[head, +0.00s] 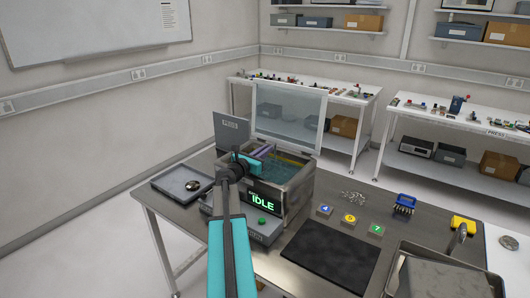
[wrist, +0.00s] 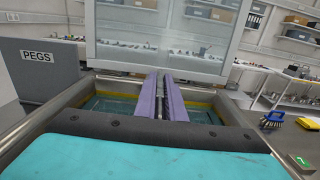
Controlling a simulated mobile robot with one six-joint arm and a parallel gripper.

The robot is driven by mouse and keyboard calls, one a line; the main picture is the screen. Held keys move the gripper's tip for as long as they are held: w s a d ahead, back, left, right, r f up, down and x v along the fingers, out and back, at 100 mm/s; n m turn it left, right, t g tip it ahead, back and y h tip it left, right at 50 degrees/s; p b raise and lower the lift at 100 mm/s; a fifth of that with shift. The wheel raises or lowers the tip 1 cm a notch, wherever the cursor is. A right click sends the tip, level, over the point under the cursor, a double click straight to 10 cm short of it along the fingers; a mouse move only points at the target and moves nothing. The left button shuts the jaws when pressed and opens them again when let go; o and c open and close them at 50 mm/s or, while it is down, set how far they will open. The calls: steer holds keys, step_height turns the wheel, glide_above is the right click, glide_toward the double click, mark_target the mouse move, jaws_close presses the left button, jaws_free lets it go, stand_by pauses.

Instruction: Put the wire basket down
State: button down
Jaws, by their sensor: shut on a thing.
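My gripper (head: 262,151) is over the open tank (head: 296,192) of a bench machine whose display reads IDLE. Its two purple fingers (wrist: 166,97) point away in the wrist view and are close together, with a thin dark strip between them. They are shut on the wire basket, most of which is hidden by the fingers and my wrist. The tank's inside is blue-green with a yellow edge, seen on both sides of the fingers in the wrist view. I cannot tell how high the basket is held or whether it touches the tank.
The clear lid (head: 288,115) stands open behind the tank. A PEGS panel (head: 231,130) is at its left, by a dark tray (head: 181,187). A black mat (head: 331,254), numbered tiles (head: 350,218), a blue brush (head: 404,204) and a sink (head: 397,278) are to the right.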

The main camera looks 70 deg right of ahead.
steer(key=shift+f, duration=0.15)
steer(key=c, duration=1.8)
jaws_free()
steer(key=shift+s+a+f, duration=0.1)
steer(key=shift+f, duration=0.15)
steer(key=shift+c, duration=0.2)
steer(key=shift+r+p, duration=0.6)
steer(key=shift+r, duration=0.15)
steer(key=b+v, duration=0.3)
steer(key=v, duration=0.9)
steer(key=shift+b, duration=0.35)
steer(key=shift+r, duration=0.2)
